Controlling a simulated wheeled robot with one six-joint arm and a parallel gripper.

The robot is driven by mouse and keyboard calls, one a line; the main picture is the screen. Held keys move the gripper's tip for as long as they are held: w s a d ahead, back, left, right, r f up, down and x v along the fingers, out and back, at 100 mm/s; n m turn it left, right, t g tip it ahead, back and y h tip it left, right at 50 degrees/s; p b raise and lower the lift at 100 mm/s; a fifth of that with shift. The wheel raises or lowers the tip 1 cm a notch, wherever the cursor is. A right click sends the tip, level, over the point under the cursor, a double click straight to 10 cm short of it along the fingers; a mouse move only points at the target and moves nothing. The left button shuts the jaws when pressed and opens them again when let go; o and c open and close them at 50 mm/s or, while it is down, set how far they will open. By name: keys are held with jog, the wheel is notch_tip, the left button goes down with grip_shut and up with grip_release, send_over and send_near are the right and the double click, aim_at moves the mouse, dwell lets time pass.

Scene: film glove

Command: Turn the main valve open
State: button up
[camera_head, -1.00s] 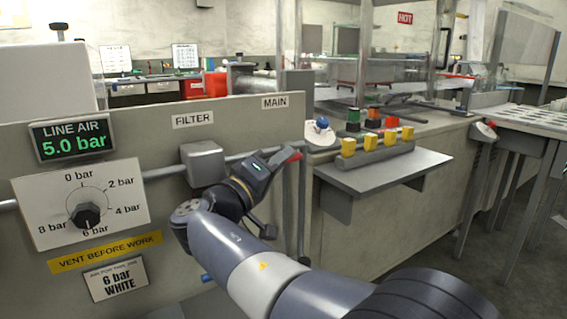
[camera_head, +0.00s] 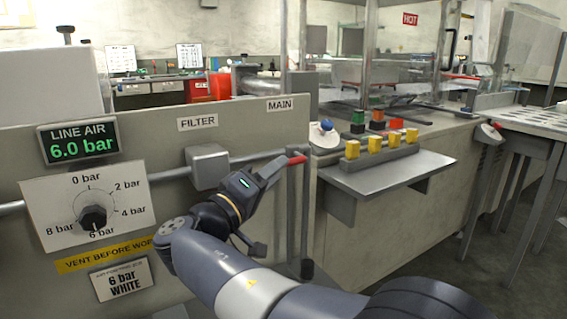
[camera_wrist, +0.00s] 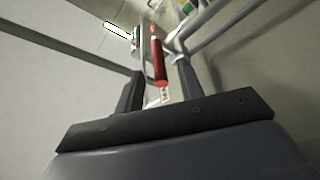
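The main valve shows a red handle (camera_head: 296,159) under the MAIN label (camera_head: 279,104), at the right end of the grey panel. In the wrist view the red handle (camera_wrist: 158,62) lies in line with the gap between the finger tips. My gripper (camera_head: 274,207) is open and empty, with its upper finger very near the red handle; I cannot tell whether they touch. In the wrist view my gripper (camera_wrist: 160,90) has its fingers apart on either side of the handle's near end. The LINE AIR display (camera_head: 78,141) reads 6.0 bar.
A regulator knob (camera_head: 93,217) points near 6 bar on its dial plate. The grey filter box (camera_head: 207,167) sits on the pipe left of the valve. A shelf (camera_head: 385,175) with several yellow blocks and a blue-topped button (camera_head: 326,126) stand to the right.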

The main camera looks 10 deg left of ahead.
jog(key=p+v, duration=0.1)
jog(key=v, duration=0.6)
jog(key=shift+w, duration=0.1)
jog(key=b+x, duration=0.2)
jog(key=x, duration=0.9)
jog(key=shift+r, duration=0.2)
jog(key=shift+f, duration=0.1)
jog(key=shift+a+f, duration=0.1)
